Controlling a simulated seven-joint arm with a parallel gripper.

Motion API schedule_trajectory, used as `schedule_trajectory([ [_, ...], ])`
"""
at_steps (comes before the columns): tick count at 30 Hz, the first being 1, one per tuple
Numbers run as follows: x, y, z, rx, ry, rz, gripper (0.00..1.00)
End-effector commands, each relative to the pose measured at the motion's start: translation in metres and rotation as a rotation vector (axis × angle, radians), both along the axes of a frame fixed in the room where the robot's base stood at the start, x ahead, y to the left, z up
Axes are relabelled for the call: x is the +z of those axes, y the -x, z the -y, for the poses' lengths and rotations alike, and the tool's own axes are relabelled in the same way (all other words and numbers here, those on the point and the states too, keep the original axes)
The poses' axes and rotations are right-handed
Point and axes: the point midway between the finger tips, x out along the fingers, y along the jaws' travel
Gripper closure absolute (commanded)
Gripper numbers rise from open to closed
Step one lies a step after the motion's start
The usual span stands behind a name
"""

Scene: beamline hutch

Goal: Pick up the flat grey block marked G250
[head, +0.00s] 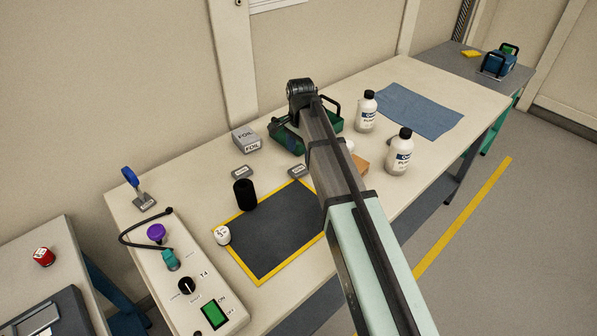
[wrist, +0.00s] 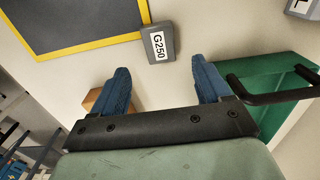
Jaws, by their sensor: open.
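The flat grey block marked G250 (wrist: 158,43) lies on the tabletop in the wrist view, beside the corner of the yellow-edged dark mat (wrist: 80,20). In the head view, the grey block by the mat's far corner (head: 298,171) appears to be the same one; its label is too small to read. My gripper (wrist: 160,72) is open and empty, with blue fingers spread. The block shows beyond the fingertips, roughly centred between them and apart from both. In the head view my arm hides the gripper.
A green case (wrist: 285,95) with a black handle is close to the right finger. An orange-brown block (wrist: 93,99) is partly behind the left finger. A second grey block (head: 242,172), FOIL box (head: 246,139), black cylinder (head: 245,194) and white bottles (head: 366,113) stand around.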

Motion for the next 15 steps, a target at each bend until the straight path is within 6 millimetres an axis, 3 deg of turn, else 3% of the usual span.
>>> schedule_trajectory([
  [15, -0.029, -0.002, 0.002, 0.0, 0.001, -0.001, 0.23],
])
